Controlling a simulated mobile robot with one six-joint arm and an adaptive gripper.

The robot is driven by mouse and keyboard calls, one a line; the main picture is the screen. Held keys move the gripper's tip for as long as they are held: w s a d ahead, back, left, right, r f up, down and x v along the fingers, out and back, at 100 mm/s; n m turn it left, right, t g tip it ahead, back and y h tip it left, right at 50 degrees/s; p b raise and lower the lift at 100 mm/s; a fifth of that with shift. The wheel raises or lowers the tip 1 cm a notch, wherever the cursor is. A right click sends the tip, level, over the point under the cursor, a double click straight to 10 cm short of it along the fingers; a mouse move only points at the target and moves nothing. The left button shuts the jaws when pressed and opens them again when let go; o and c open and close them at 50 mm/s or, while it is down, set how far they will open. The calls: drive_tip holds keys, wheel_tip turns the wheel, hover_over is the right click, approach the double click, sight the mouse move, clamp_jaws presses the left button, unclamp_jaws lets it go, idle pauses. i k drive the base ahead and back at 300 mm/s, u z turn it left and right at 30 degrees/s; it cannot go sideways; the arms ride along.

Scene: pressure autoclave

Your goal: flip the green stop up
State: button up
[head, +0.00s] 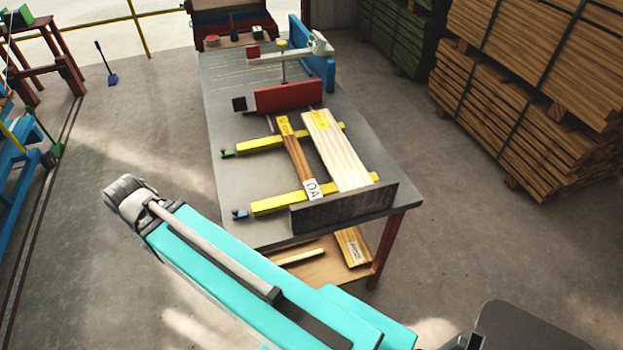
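The green stop (228,153) is a small green block at the left end of the far yellow bar (262,144), near the left edge of the grey table (232,185). It looks low, but it is too small to tell its exact tilt. A similar blue stop (240,214) sits at the left end of the near yellow bar (275,205). My turquoise arm reaches across the foreground, and its grey upper end is left of the table, apart from the green stop. No gripper fingers can be made out.
A brown plank (297,158) and a pale plank (336,150) lie across the bars. A dark upright plate (343,208) stands at the near edge. A red block (288,97) is farther back. Stacked timber (535,90) stands at right.

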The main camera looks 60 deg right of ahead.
sight(231, 153)
drive_tip(key=z, duration=0.05)
drive_tip(key=k, duration=0.85)
drive_tip(key=z, duration=1.2)
drive_tip(key=i, duration=1.05)
